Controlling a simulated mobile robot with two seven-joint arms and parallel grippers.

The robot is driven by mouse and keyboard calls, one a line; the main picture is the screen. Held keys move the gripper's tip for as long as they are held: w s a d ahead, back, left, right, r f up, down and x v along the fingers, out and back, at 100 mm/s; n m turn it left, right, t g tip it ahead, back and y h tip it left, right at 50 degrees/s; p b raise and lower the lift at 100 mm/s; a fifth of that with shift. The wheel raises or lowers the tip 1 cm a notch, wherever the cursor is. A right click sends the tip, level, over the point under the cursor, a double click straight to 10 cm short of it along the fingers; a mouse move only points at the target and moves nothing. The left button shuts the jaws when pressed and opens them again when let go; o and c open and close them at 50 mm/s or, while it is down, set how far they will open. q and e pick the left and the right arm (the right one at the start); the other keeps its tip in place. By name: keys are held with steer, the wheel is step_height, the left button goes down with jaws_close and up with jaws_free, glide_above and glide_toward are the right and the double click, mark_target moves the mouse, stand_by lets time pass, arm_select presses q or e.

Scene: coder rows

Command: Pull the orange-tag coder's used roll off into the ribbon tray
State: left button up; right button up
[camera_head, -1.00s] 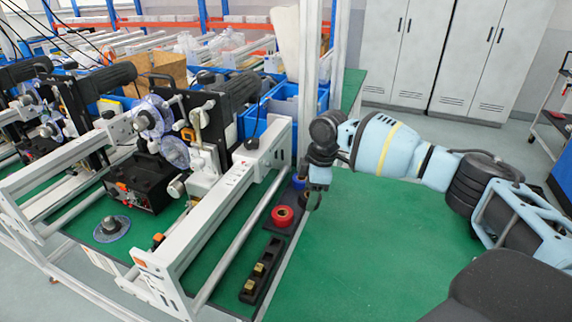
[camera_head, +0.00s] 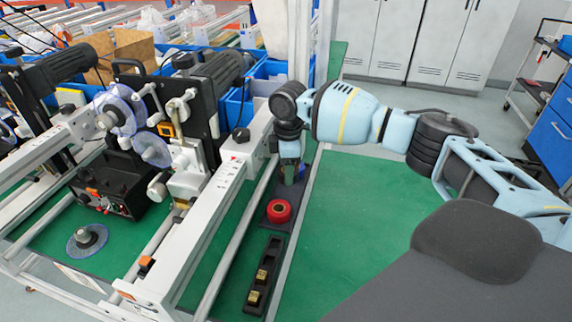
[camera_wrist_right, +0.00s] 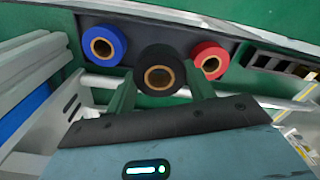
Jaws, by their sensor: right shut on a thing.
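My right gripper (camera_head: 290,172) reaches down over a dark tray (camera_head: 268,228) beside the coder's white rail. In the right wrist view its green fingers (camera_wrist_right: 158,92) are shut on a black roll (camera_wrist_right: 160,55) with a tan core. A blue roll (camera_wrist_right: 104,45) and a red roll (camera_wrist_right: 210,60) sit in the tray on either side; the red roll also shows in the head view (camera_head: 279,211). The nearest coder (camera_head: 200,105) carries clear discs (camera_head: 118,113) and a small orange piece (camera_head: 165,130). I cannot tell whether the black roll touches the tray. My left gripper is out of view.
A black holder with brass-coloured blocks (camera_head: 262,277) lies in front of the red roll. A clear disc with a grey hub (camera_head: 88,237) lies on the green surface at left. Blue bins (camera_head: 268,72) stand behind the coder. Green surface (camera_head: 350,215) right of the tray is clear.

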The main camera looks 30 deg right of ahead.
steer(key=b, duration=0.2)
glide_above(287, 193)
step_height(287, 193, down, 4)
steer(key=shift+f, duration=0.55)
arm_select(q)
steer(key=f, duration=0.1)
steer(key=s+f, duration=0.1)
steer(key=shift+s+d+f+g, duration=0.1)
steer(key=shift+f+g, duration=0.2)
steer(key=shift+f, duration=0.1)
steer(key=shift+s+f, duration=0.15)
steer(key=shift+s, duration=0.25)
arm_select(e)
steer(key=shift+f, duration=0.35)
steer(key=o, duration=1.1)
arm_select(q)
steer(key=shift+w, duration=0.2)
arm_select(e)
steer(key=shift+o, duration=0.3)
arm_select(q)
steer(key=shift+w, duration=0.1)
